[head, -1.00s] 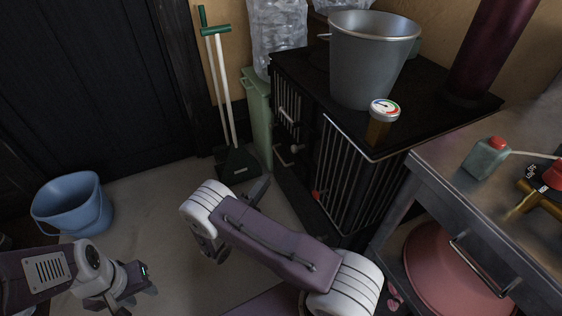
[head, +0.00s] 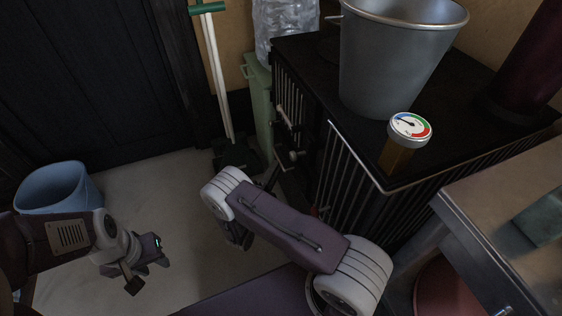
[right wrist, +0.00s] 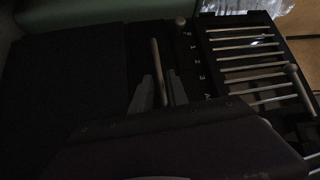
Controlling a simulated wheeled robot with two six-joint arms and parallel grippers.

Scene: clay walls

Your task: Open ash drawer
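The black stove (head: 345,190) stands at the right, its front facing left. In the right wrist view the ash drawer front seems to be the plain dark panel (right wrist: 75,65), with a pale rod handle (right wrist: 157,65) near its edge. My right gripper (right wrist: 160,92) is at this handle with its fingers apart, one on each side of the rod; contact cannot be told. In the head view my right gripper (head: 271,174) is low by the stove front, partly hidden by my arm. My left gripper (head: 150,272) is open and empty over the floor at lower left.
A numbered strip with a round knob (right wrist: 180,21) lies beside the barred door (right wrist: 245,55). A grey pot (head: 395,60) and dial gauge (head: 410,128) are on the stove. A metal table (head: 490,215) stands right.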

